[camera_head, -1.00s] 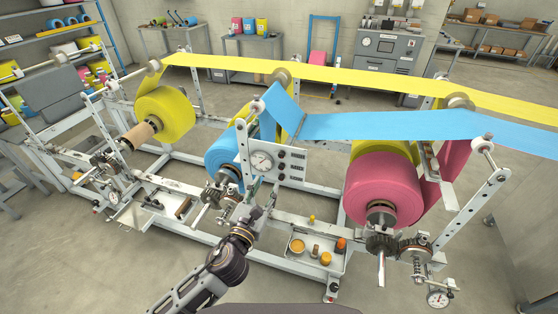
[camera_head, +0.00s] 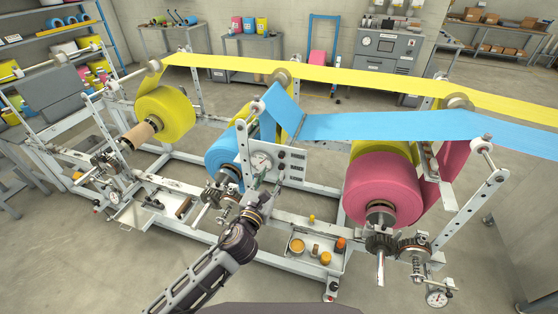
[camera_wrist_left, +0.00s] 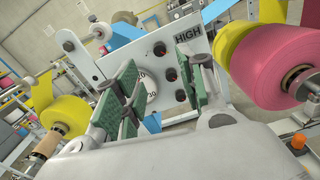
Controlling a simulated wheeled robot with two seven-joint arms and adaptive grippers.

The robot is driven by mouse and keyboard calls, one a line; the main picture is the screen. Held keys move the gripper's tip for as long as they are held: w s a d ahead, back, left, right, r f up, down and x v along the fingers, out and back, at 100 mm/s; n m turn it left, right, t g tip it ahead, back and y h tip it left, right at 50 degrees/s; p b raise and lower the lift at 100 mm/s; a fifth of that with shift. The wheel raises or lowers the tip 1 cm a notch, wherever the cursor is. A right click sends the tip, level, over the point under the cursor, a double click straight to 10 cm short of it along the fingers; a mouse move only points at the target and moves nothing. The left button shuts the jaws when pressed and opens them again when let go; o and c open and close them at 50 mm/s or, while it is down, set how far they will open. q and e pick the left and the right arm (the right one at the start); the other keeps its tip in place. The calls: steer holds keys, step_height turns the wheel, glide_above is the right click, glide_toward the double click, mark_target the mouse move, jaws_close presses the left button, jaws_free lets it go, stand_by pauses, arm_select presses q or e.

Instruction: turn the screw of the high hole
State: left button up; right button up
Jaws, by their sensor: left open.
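The white panel (camera_head: 290,158) stands upright at the middle of the machine, with a round dial gauge and a column of dark holes. In the left wrist view the panel (camera_wrist_left: 115,64) carries the word HIGH beside the top hole (camera_wrist_left: 160,48); more holes sit below it. A screw inside the top hole is too small to make out. My left gripper (camera_head: 265,195) is in front of the panel's lower part. In its wrist view the left gripper (camera_wrist_left: 165,80) is open and empty, its green pads either side of the lower holes and partly over the gauge. My right gripper is out of view.
A blue roll (camera_head: 222,155) is left of the panel and a pink roll (camera_head: 384,190) right of it. The blue web (camera_head: 390,125) runs above. A tray (camera_head: 318,262) with small orange parts lies below right. A yellow roll (camera_head: 166,113) is farther left.

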mark_target(281, 157)
arm_select(q)
steer(key=shift+p+x, duration=0.3)
steer(key=shift+x, duration=4)
steer(key=shift+f, duration=0.1)
jaws_close()
